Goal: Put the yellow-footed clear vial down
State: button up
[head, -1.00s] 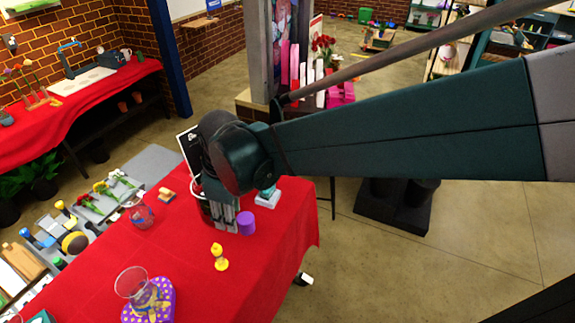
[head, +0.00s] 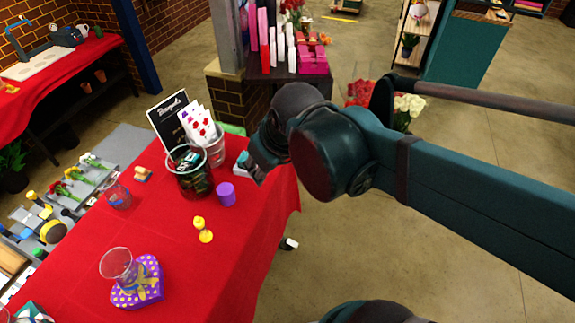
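I cannot say for sure which thing is the yellow-footed clear vial. A clear, wide-mouthed glass vessel (head: 118,264) stands upright at the purple, yellow-dotted heart-shaped box (head: 150,286); its foot is hard to tell from the box's yellow bow. A small yellow footed piece (head: 203,230) stands on the red table, with no clear glass discernible in it. My gripper (head: 257,166) is at the table's right edge, near a small teal-and-white item (head: 243,160). Its fingers are mostly hidden by my wrist, so I cannot see whether it holds anything.
On the red table (head: 170,240) stand a dark-filled glass jar (head: 189,172), a purple cylinder (head: 226,194), a card holder (head: 203,128), a black sign (head: 167,115) and a small round glass (head: 117,196). The front right of the cloth is clear.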

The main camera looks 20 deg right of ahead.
jog(key=shift+s+d+r+m+t+h, duration=0.15)
jog(key=shift+s+d+m+t, duration=0.1)
jog(key=shift+s+d+m, duration=0.4)
jog(key=shift+s+d+r+m+t+h, duration=0.1)
jog(key=shift+s+d+r+m+t, duration=0.25)
jog(key=shift+d, duration=0.55)
jog(key=shift+s+d+m+t+h, duration=0.1)
jog(key=shift+s+d+m+t, duration=0.1)
jog(key=shift+s+d+m, duration=0.5)
